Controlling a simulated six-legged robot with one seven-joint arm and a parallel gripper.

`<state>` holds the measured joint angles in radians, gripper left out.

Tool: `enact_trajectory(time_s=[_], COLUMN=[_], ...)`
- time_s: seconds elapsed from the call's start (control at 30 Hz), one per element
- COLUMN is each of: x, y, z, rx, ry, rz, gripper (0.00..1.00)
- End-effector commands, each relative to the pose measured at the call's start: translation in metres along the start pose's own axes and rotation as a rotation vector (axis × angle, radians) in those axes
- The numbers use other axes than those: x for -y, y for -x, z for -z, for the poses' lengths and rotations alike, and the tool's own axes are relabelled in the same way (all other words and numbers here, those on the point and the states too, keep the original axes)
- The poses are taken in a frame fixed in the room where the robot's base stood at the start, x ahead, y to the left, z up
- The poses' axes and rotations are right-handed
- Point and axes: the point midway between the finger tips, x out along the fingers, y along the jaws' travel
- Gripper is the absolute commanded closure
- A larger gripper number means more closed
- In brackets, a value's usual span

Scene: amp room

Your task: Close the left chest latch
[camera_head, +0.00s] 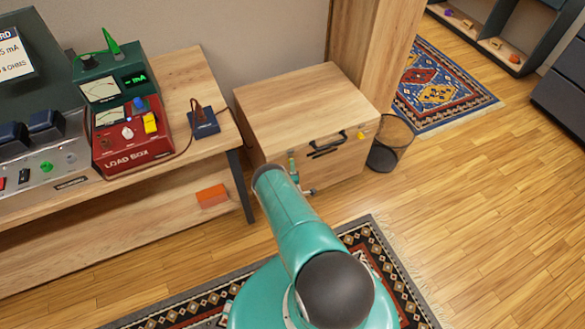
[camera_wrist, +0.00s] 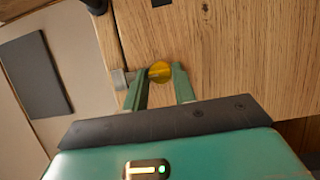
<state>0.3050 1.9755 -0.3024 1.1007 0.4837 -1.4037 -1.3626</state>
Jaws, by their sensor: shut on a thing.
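The wooden chest (camera_head: 300,100) stands on the floor with its lid down and a black handle (camera_head: 326,147) on its front. Its right latch (camera_head: 361,134) is a small yellow piece at the front right. My gripper (camera_head: 293,167) is at the left part of the chest front, partly hidden by my arm. In the wrist view, my gripper (camera_wrist: 160,78) has its two green fingers on either side of a round yellow latch knob (camera_wrist: 160,70), shut on it. A small metal piece (camera_wrist: 122,78) is beside the left finger. The left latch is hard to make out in the head view.
A wooden bench (camera_head: 180,80) with a red load box (camera_head: 130,135) stands left of the chest, an orange block (camera_head: 212,195) on its lower shelf. A mesh bin (camera_head: 389,145) stands close to the chest's right side. Open floor (camera_head: 490,200) lies to the right.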

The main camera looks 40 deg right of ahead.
Motion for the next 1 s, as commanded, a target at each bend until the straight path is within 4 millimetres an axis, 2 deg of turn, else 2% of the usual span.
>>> enact_trajectory(time_s=[0.03, 0.07, 0.13, 0.17, 0.43, 0.57, 0.67, 1.0], x=[0.000, 0.000, 0.000, 0.000, 0.000, 0.001, 0.000, 0.001], y=[0.001, 0.001, 0.000, 0.000, 0.001, 0.009, 0.023, 0.098], z=[-0.003, -0.003, -0.003, -0.003, -0.001, -0.001, 0.000, 0.000], rx=[0.005, 0.005, 0.004, 0.004, 0.002, 0.001, 0.001, 0.000], ry=[0.002, 0.002, 0.002, 0.002, 0.000, 0.000, 0.000, 0.001], rz=[0.000, 0.000, 0.000, 0.000, 0.000, 0.002, 0.002, 0.003], gripper=[0.96, 0.67, 0.54, 0.51, 0.51, 0.51, 0.51, 0.51])
